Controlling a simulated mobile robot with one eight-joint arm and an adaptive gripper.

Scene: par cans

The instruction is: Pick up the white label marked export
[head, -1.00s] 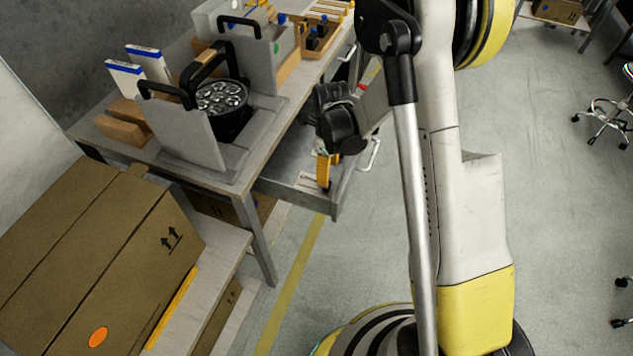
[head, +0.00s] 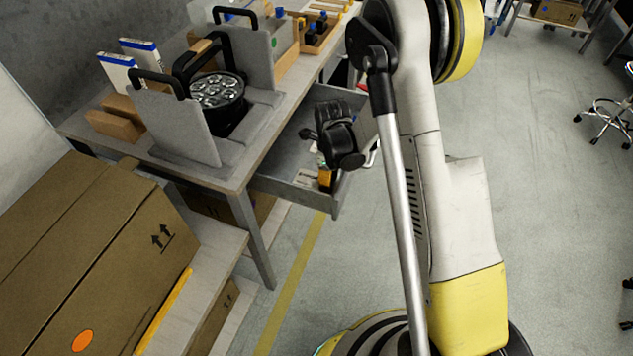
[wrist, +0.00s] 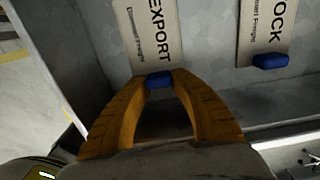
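The white label marked EXPORT (wrist: 141,35) lies on the grey drawer floor at the top middle of the wrist view. A small blue tab (wrist: 159,80) is at its near end. My gripper (wrist: 160,84) has its two orange fingertips drawn in at either side of this tab, seemingly touching it. In the head view my gripper (head: 325,181) reaches down into the open drawer (head: 272,182), and its black body hides most of the label area. A second white label (wrist: 264,28), its visible letters reading "OCK", lies to the right with its own blue tab (wrist: 270,61).
The drawer's side wall (wrist: 72,60) is close on the left, and another wall runs behind my fingers. The workbench (head: 262,140) above carries a black round lamp (head: 218,98) between grey panels. Cardboard boxes (head: 90,250) stand at the left.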

